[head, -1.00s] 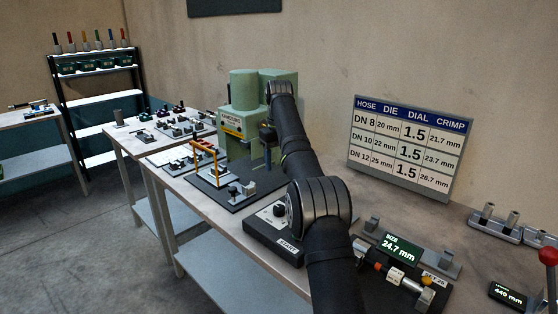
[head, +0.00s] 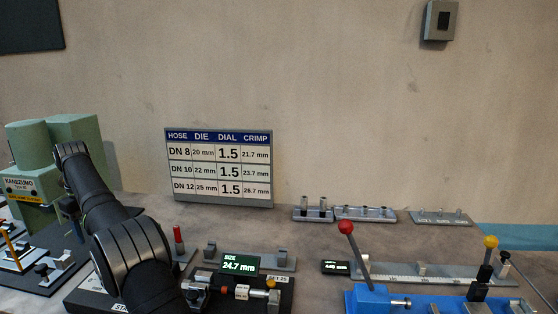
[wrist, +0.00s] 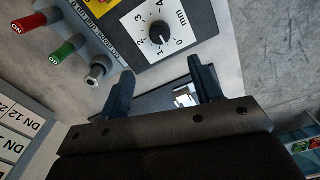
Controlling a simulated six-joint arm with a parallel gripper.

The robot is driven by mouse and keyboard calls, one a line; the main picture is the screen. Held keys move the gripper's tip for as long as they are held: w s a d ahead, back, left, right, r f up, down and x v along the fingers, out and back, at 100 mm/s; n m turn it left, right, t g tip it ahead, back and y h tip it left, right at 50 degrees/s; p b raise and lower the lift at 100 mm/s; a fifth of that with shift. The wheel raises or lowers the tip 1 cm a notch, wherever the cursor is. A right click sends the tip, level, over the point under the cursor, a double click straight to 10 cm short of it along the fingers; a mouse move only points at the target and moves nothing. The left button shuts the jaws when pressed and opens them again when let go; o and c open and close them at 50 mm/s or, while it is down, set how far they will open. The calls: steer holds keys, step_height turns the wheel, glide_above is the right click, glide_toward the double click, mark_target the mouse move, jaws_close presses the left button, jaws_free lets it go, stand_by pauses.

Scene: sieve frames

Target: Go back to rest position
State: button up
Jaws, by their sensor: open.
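My gripper (wrist: 160,77) is open in the wrist view, its two dark fingers apart with nothing held between them. In front of it is a panel with a black dial knob (wrist: 160,34) marked in mm. Left of the dial are a red (wrist: 30,22) and a green (wrist: 68,47) button or handle. In the head view my arm reaches from the bottom left up to the green machine (head: 74,137). My gripper cannot be made out in that view.
A chart board (head: 220,200) stands against the wall. On the bench are a size display (head: 240,264) reading 24.7 mm, a red-knobbed lever (head: 346,228) on a blue fixture (head: 368,299), and metal racks (head: 365,213).

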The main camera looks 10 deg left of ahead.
step_height(320, 180, down, 14)
steer(key=shift+f, duration=0.1)
stand_by(0.4)
steer(key=shift+r, duration=0.2)
step_height(320, 180, up, 17)
step_height(320, 180, down, 17)
steer(key=shift+f, duration=0.1)
steer(key=shift+m, duration=0.3)
steer(key=m, duration=1.1)
stand_by(0.7)
stand_by(0.4)
